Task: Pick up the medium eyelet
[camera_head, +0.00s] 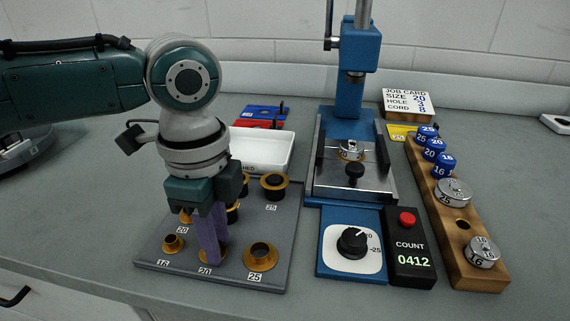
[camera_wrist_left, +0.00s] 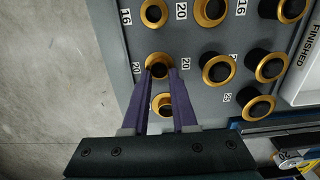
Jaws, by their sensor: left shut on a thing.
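The medium eyelet (camera_wrist_left: 160,61), a brass ring with a dark hole, is beside a "20" label in the front row of the grey tray (camera_head: 285,225). My left gripper (camera_wrist_left: 160,76) reaches down from above with its purple fingers shut on this eyelet. In the head view the fingers (camera_head: 211,260) hide most of it. It is at or very near the tray surface; I cannot tell if it is lifted. A small eyelet (camera_head: 173,243) by the "16" label is to its left and a large eyelet (camera_head: 261,256) by "25" to its right. My right gripper is not in view.
Further eyelets (camera_head: 273,184) stand behind on the tray. A white bin (camera_head: 265,150) is at the tray's back. A blue press (camera_head: 350,75), a dial panel (camera_head: 351,243), a counter box (camera_head: 409,245) and a wooden die rack (camera_head: 480,272) stand to the right.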

